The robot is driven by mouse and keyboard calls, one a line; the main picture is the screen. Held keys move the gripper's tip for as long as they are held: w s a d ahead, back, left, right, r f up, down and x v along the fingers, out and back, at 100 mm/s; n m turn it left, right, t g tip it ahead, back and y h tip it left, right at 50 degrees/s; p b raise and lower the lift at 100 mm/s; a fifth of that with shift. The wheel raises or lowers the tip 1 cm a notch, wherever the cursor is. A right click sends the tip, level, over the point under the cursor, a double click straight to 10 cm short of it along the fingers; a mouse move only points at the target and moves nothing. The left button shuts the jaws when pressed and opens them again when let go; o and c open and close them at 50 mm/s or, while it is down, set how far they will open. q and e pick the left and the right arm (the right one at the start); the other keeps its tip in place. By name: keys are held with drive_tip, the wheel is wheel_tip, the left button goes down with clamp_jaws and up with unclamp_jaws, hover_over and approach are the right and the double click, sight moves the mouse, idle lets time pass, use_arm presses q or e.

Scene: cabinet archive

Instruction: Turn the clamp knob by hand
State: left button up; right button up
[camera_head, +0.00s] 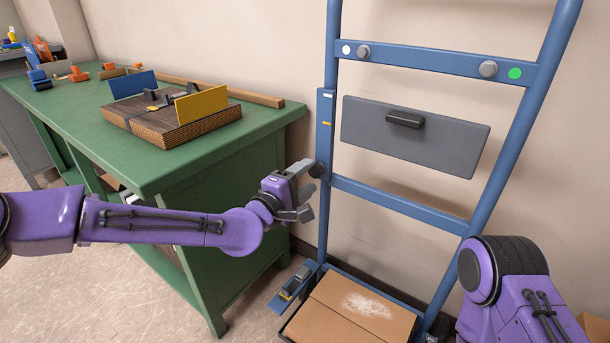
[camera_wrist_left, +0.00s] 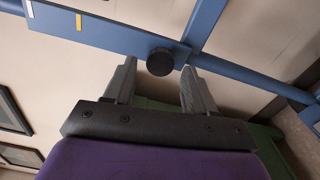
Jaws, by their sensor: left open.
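A round black knob (camera_head: 316,170) sits on the side of the blue frame's left post, below a blue plate (camera_head: 326,130) with a white and an orange mark. My left gripper (camera_head: 303,190) is open right beside this knob. In the left wrist view the black knob (camera_wrist_left: 160,61) lies between the tips of the two fingers (camera_wrist_left: 159,68), with a gap on each side. I cannot tell how deep it is between them. Two silver knobs, one (camera_head: 363,51) near a white dot and one (camera_head: 488,68) near a green dot, sit on the upper crossbar. My right gripper is out of view.
A green workbench (camera_head: 200,165) stands close behind my left arm, with a wooden block (camera_head: 180,125) on it. A grey panel (camera_head: 415,135) with a black handle is behind the frame. A cardboard box (camera_head: 350,310) sits at the frame's foot. My right arm is at lower right.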

use_arm(q)
drive_tip(key=m, duration=0.4)
drive_tip(key=shift+d+r, duration=0.1)
drive_tip(key=shift+r, duration=0.1)
drive_tip(key=m, duration=0.5)
drive_tip(key=shift+f, duration=0.15)
drive_tip(key=shift+p+x, duration=0.3)
drive_tip(key=shift+x, duration=0.65)
drive_tip(key=c, duration=0.8)
drive_tip(key=shift+c, duration=0.2)
